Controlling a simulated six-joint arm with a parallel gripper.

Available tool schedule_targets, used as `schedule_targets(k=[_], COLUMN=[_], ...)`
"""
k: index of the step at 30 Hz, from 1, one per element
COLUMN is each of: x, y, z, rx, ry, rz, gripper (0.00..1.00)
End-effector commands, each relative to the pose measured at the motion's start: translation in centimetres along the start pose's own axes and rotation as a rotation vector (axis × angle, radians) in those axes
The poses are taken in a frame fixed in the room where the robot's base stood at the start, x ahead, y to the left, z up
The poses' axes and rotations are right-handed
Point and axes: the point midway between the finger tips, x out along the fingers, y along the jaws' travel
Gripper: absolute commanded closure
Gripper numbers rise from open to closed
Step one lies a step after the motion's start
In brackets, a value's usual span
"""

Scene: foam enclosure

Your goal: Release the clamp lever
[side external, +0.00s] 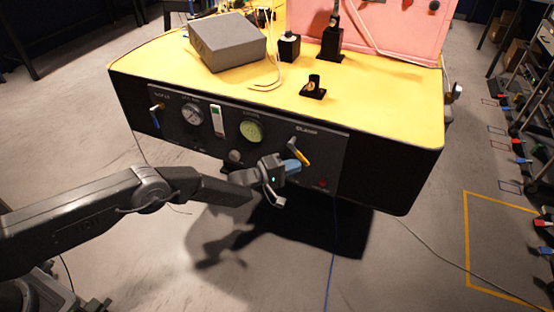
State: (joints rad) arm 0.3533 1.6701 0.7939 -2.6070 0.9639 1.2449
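My gripper (283,184) is in front of the dark front panel (200,135), at its lower right. One finger hangs low and stands apart from the rest of the gripper. A blue piece (291,166) shows right beside the gripper; I cannot tell whether it is touched or held. A lever with a yellow handle (301,152) slants down to the right just above it. Another small lever (157,108) is at the panel's left end. I cannot tell for sure which lever is the clamp lever. The gripper's inner side is partly hidden.
The panel carries a gauge (192,116), a green dial (251,131) and a red button (322,183). A grey box (228,42), small black fixtures (313,88) and pink foam (390,25) are on the yellow top (390,105). The floor (400,270) in front is mostly clear, with thin cables.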

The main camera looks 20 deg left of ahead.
Motion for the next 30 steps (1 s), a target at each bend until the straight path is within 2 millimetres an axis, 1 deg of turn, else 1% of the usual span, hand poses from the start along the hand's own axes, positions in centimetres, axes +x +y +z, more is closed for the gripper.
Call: schedule_targets(k=[11,21,30], x=[1.6,2.4,2.6], y=[1.3,2.4,3.1], z=[1.6,2.4,2.6], rx=[0.002,-0.185,-0.262], ry=[-0.002,-0.002,-0.002], rz=[0.003,0.191,0.268], gripper=[1.00,1.00,1.00])
